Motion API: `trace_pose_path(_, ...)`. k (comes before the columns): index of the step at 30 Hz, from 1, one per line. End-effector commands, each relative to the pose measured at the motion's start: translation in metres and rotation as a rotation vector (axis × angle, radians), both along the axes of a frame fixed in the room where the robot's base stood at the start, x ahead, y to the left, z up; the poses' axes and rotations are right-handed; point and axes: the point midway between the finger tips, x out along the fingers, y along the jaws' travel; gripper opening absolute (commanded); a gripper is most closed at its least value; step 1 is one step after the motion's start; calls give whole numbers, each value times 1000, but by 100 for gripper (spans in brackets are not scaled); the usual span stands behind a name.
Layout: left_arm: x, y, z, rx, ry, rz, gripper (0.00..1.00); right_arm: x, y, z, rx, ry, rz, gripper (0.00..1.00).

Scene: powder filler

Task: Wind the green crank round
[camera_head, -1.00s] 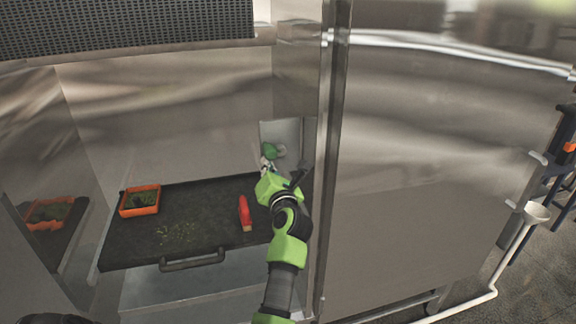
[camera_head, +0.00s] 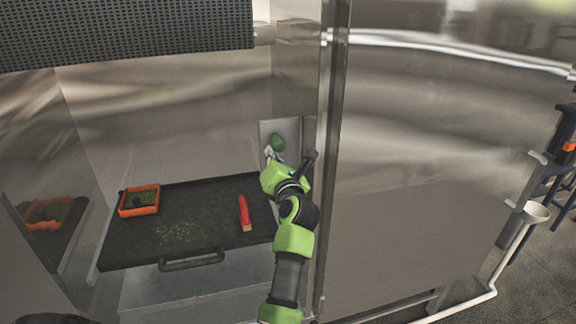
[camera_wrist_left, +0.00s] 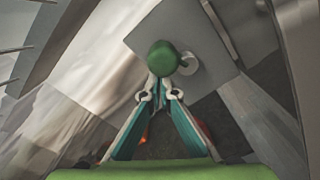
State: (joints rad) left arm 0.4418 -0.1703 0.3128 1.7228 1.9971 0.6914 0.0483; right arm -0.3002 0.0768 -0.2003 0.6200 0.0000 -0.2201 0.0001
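The green crank (camera_head: 278,143) is on a grey plate (camera_head: 293,131) on the metal wall at the back of the bay, and its rounded green knob also shows in the left wrist view (camera_wrist_left: 164,58). My left gripper (camera_head: 269,154) reaches up to it from below. In the left wrist view its fingertips (camera_wrist_left: 160,90) are close together at the lower end of the knob, with its narrow end between them. The fingers look shut on it, though the contact is partly hidden. My right gripper is not in view.
A black tray (camera_head: 195,218) with a front handle lies left of my arm. It bears an orange box (camera_head: 139,200), a red-handled tool (camera_head: 244,213) and scattered green bits. A metal post (camera_head: 328,180) and large steel panel (camera_head: 430,180) stand close on the right.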

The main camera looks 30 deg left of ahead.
Motion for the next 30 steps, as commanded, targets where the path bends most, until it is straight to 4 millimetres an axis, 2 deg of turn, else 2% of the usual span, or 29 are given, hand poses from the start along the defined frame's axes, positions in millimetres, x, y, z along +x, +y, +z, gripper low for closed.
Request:
trace_pose_path(10,7,-6,17,4,-5,-1,0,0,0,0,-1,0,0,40)
trace_pose_path(30,19,-16,18,2,-2,-2,0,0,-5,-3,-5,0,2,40)
